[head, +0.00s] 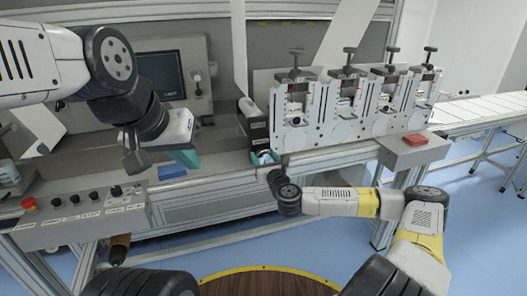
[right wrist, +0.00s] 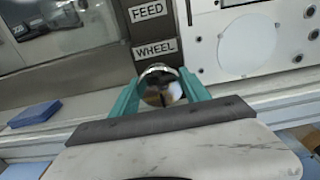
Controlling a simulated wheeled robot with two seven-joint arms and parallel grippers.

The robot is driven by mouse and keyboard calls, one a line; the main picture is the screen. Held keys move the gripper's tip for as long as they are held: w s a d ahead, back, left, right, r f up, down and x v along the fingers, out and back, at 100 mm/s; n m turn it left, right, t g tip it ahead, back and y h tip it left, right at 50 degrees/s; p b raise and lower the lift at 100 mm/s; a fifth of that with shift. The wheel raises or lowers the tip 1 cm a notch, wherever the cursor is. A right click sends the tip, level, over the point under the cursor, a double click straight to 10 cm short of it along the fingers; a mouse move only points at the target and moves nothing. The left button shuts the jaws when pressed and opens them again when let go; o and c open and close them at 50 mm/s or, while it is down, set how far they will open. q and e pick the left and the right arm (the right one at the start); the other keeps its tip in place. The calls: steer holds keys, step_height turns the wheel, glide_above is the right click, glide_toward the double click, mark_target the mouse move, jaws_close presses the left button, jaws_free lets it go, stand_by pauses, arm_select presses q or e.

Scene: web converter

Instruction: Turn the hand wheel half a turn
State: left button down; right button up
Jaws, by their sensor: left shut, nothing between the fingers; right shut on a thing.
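The hand wheel (right wrist: 160,88) is a shiny round metal part below the labels FEED and WHEEL in the right wrist view. My right gripper (right wrist: 158,92) is shut on it, with one teal finger on each side. In the head view the right gripper (head: 264,158) is at the wheel, left of the row of machine stations, and my wrist partly hides it. My left gripper (head: 186,158) is shut and empty, raised above the bench at the left, apart from the wheel.
A control panel (head: 80,207) with a red button and knobs is at the lower left. The stations (head: 350,100) with black T-handles stand right of the wheel.

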stand_by(0.4)
steer(key=o, duration=1.3)
steer(key=shift+o, duration=0.2)
steer(key=shift+s, duration=0.1)
steer(key=v, duration=0.7)
steer(key=shift+s+d, duration=0.15)
steer(key=shift+s, duration=0.15)
